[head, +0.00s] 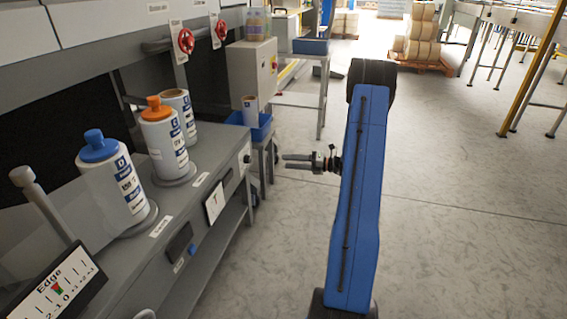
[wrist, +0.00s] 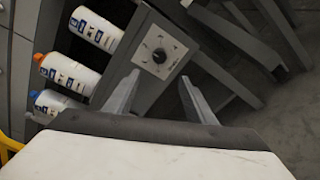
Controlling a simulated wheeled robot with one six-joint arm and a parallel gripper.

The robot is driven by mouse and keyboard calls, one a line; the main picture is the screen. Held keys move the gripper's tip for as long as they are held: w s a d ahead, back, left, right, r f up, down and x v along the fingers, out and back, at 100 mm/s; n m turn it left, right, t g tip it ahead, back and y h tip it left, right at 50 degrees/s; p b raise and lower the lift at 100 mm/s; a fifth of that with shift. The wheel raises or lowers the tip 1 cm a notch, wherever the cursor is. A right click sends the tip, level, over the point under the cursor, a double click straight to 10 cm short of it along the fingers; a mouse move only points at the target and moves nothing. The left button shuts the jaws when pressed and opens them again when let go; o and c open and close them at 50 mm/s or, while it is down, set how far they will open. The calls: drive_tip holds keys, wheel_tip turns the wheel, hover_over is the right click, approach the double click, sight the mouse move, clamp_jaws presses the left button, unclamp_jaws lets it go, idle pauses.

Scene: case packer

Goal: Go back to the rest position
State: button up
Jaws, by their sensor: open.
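My gripper (head: 300,162) is open and empty, held out to the left of my blue arm, over the floor at the end of the grey bench (head: 202,163). In the wrist view my gripper (wrist: 158,95) has its two fingers spread apart, with nothing between them. A panel with a black knob (wrist: 158,56) shows just beyond the fingertips. The same knob shows on the bench end in the head view (head: 247,159). How far the fingers are from it I cannot tell.
White rolls with blue (head: 113,178) and orange (head: 163,140) tops stand on the bench, with another roll (head: 182,115) behind. A blue bin (head: 262,130) sits on a small stand past the bench. A grey control box (head: 252,75) is behind it. Floor (head: 440,180) to the right is clear.

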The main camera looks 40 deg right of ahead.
drive_tip(key=shift+s+d, duration=0.15)
idle(0.4)
drive_tip(key=s+a+r+n+g+h, duration=0.1)
drive_tip(key=s+a+r+n+g, duration=0.2)
drive_tip(key=s+a+r+n, duration=0.5)
drive_tip(key=s+a+r+n+g, duration=0.1)
drive_tip(key=a+r+n+g, duration=0.3)
drive_tip(key=a, duration=0.8)
drive_tip(key=s+a+r+n+g+h, duration=0.1)
drive_tip(key=s+a+r+n+g, duration=0.2)
drive_tip(key=s+a+r+n, duration=0.35)
drive_tip(key=s+a+r+n+t+h, duration=0.1)
drive_tip(key=s+a+n+h, duration=0.2)
drive_tip(key=s+n, duration=0.8)
drive_tip(key=s+a+r+n+t+h, duration=0.1)
drive_tip(key=s+a+n+h, duration=0.3)
drive_tip(key=s+n, duration=0.7)
drive_tip(key=shift+s+a+r+h, duration=0.2)
drive_tip(key=shift+s+r+h, duration=0.65)
drive_tip(key=shift+h, duration=0.25)
